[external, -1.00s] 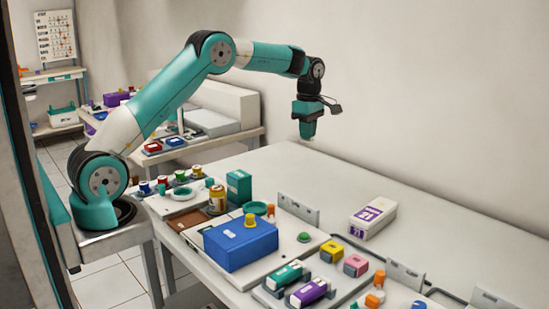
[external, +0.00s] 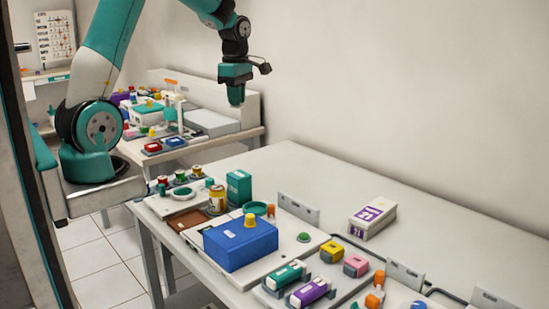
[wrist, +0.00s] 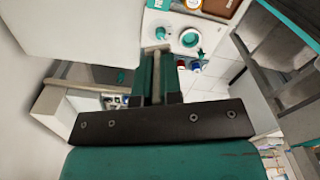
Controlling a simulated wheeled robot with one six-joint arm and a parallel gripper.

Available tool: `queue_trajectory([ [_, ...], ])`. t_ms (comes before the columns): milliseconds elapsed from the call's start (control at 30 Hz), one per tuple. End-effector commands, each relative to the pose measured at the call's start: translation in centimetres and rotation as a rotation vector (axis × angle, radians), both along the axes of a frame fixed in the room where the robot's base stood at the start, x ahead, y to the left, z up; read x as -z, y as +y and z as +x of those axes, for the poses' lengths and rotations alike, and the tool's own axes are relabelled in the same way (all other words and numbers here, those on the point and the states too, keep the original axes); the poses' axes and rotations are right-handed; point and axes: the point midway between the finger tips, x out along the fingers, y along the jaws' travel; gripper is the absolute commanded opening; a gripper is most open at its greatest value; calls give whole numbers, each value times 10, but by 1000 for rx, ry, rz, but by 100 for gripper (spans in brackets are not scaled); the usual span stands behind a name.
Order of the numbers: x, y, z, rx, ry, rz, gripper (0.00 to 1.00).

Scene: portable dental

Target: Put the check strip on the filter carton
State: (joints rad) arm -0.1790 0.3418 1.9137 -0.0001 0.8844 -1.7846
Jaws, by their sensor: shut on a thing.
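My gripper (external: 236,100) hangs pointing down, high above the tables, between the near table and the back table. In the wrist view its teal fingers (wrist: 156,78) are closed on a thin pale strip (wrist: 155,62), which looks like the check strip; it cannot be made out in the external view. No carton is clearly marked as the filter carton. A white box with a purple label (external: 372,218) lies at the wall side of the near table, and an upright teal box (external: 239,187) stands near its left end. I cannot tell which is the carton.
The near table holds a blue box (external: 240,245) with a yellow knob, a grey tray with teal and purple items (external: 309,293), and small jars. Its wall side (external: 290,165) is mostly bare. The back table (external: 215,143) is crowded at its left.

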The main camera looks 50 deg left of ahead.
Motion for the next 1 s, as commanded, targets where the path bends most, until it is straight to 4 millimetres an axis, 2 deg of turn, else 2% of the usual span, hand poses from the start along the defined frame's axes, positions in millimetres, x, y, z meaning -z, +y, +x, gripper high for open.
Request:
queue_trajectory([
  [300,86,0,-2,0,11,-1,0],
  [500,134,0,-1,0,7,-1,0],
  [1000,190,0,0,0,2,0,0],
])
